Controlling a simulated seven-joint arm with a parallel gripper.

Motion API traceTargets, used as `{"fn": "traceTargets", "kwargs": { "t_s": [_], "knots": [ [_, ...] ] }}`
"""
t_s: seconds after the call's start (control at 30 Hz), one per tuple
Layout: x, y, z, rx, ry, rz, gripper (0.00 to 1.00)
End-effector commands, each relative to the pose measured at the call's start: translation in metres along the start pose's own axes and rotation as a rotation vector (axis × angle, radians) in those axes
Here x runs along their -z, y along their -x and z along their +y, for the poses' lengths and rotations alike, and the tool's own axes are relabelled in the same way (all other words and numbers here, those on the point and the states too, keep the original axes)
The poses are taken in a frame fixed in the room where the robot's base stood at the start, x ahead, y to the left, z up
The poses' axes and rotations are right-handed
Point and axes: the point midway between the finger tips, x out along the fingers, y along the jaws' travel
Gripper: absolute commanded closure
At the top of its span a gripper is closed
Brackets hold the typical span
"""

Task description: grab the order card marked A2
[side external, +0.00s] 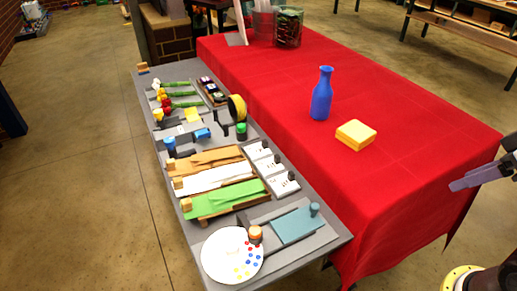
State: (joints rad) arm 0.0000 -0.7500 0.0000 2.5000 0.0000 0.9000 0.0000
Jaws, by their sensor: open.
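Three small white cards with dark marks stand in a row at the right side of the grey station board: a far one (258,150), a middle one (270,166) and a near one (284,185). They look like order cards, but the marks are too small to read, so I cannot tell which is A2. My gripper (478,178) shows only in part at the right edge, above the red table's right side. It is open, well apart from the cards, with nothing seen in it.
Colored paper stacks (222,199) lie beside the cards. A paint palette (225,258) and teal board (298,226) are nearer. The table's front is clear.

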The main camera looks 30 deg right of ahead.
Motion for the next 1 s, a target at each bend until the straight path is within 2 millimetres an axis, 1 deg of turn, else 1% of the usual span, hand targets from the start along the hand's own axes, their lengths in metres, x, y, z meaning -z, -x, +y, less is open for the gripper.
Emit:
{"fn": "traceTargets", "kwargs": {
  "t_s": [0.17, 0.2, 0.43, 0.53, 0.57, 0.67, 0.77, 0.8, 0.87, 0.9, 0.97, 1.0],
  "knots": [
    [0.000, 0.000, 0.000, 0.000, 0.000, 0.000, 0.51],
    [0.000, 0.000, 0.000, 0.000, 0.000, 0.000, 0.45],
    [0.000, 0.000, 0.000, 0.000, -0.001, 0.000, 0.45],
    [0.002, 0.001, 0.000, -0.002, -0.030, 0.008, 0.45],
    [0.009, 0.005, 0.001, -0.004, -0.045, 0.028, 0.45],
    [0.039, 0.021, 0.003, -0.010, -0.080, 0.092, 0.45],
    [0.080, 0.031, 0.004, -0.014, -0.109, 0.129, 0.45],
    [0.098, 0.034, 0.003, -0.013, -0.117, 0.139, 0.45],
    [0.125, 0.035, 0.001, -0.012, -0.129, 0.148, 0.45],
    [0.143, 0.034, -0.001, -0.012, -0.135, 0.152, 0.45],
    [0.171, 0.030, -0.004, -0.009, -0.140, 0.156, 0.45],
    [0.189, 0.025, -0.008, -0.007, -0.144, 0.157, 0.45]
  ]
}}
